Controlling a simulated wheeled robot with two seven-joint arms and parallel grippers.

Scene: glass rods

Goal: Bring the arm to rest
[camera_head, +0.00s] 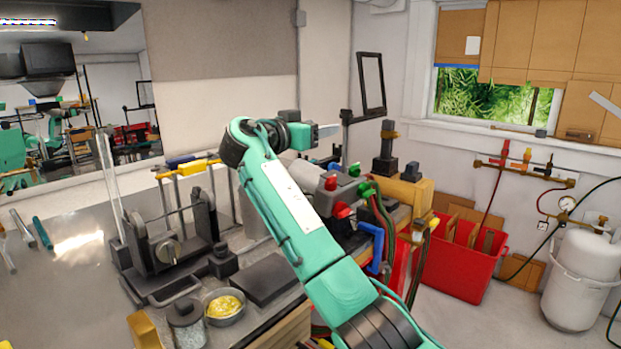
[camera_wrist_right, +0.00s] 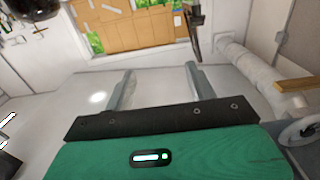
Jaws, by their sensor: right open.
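My right arm (camera_head: 300,215) is teal with dark joints and rises from the bottom right of the head view, leaning up and left. It bends at a dark joint near the back wall. My right gripper (camera_head: 328,131) is at the far end, raised above the workbench and pointing right; only a small grey part of it shows there. In the right wrist view the gripper (camera_wrist_right: 160,86) has its two grey fingers apart, with nothing between them. My left gripper is not in view.
A dark stand (camera_head: 172,240) with a knob, a glass jar (camera_head: 187,325) and a bowl of yellow material (camera_head: 224,306) sit on the bench. A burner with red and green knobs (camera_head: 345,185) is behind my arm. A red bin (camera_head: 470,262) and white tank (camera_head: 580,275) stand right.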

